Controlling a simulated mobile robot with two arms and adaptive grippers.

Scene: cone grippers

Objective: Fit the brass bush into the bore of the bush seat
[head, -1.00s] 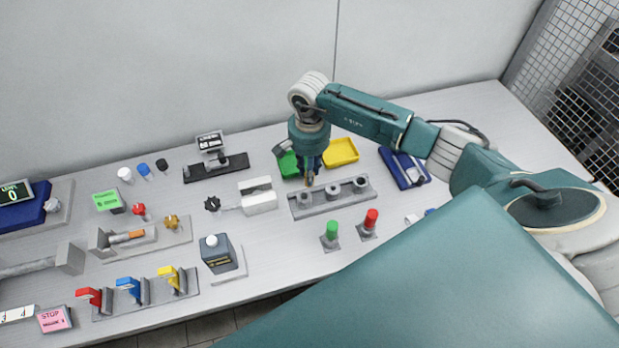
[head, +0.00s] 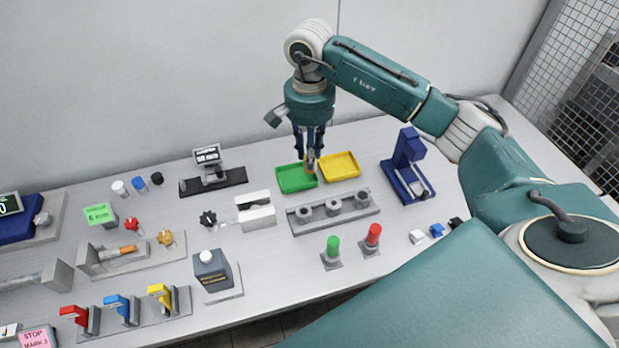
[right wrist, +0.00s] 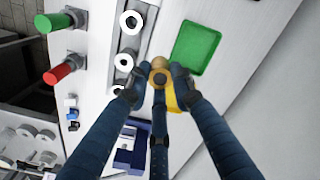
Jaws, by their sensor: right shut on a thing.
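My right gripper (head: 311,160) is shut on the brass bush (head: 311,162), holding it in the air; in the head view it overlaps the gap between the green and yellow trays. In the right wrist view the bush (right wrist: 158,66) shows as a small gold-brown round piece between the fingertips. The bush seat (head: 346,213) appears to be the grey bar with three raised rings, in front of the gripper. It also shows in the right wrist view (right wrist: 127,42), apart from the bush. The rings look empty. My left gripper is not in view.
A green tray (head: 289,179) and a yellow tray (head: 345,160) lie behind the seat. A blue stand (head: 408,165) is to the right. Green (head: 332,247) and red (head: 373,236) posts stand in front. A white block (head: 256,212) is to the left.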

